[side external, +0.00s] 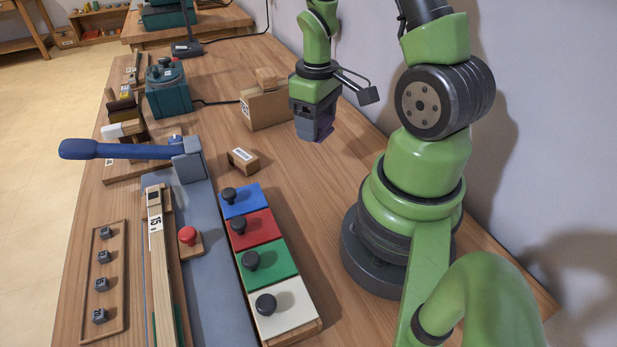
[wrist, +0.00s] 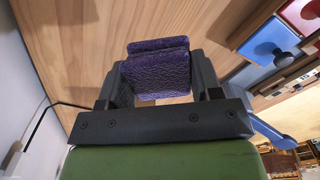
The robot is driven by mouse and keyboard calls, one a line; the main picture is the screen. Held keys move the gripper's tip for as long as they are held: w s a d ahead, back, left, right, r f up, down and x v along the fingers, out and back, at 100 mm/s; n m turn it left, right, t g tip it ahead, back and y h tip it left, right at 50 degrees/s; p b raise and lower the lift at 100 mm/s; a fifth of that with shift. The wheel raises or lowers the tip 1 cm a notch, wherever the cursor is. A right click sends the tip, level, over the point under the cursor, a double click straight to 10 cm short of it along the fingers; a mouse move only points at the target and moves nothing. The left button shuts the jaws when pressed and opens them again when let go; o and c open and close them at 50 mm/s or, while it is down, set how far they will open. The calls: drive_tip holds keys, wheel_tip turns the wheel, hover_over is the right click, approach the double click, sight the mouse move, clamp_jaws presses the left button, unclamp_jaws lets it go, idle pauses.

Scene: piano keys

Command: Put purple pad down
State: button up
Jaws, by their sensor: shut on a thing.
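The purple pad (wrist: 157,72) is a small textured dark purple block between the two black fingers of my gripper (wrist: 158,82) in the wrist view. My gripper is shut on it. The rest of the pad is hidden there by the fingers. Wooden table surface shows behind the pad in the wrist view, and the pad appears held clear of it.
A row of blue (side external: 241,201), red (side external: 251,230), green (side external: 267,262) and white (side external: 284,307) knobbed panels stands at the front. A cardboard-coloured box (side external: 265,108) and a small wooden block (side external: 243,161) are left of my gripper. The table (side external: 310,190) between the panels and my base is bare.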

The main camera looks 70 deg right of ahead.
sight(305, 183)
drive_tip(key=shift+w+a+f+n, duration=0.15)
drive_tip(key=shift+a+f+n, duration=0.3)
drive_tip(key=shift+f, duration=1.2)
drive_tip(key=shift+w+a+f+n, duration=0.2)
drive_tip(key=shift+a+f, duration=0.5)
drive_tip(key=shift+f, duration=1)
drive_tip(key=shift+w+a+f+n, duration=0.1)
drive_tip(key=shift+a+f+n, duration=0.35)
drive_tip(key=shift+f, duration=1.2)
drive_tip(key=shift+a, duration=0.1)
drive_tip(key=o, duration=0.9)
drive_tip(key=shift+f, duration=0.1)
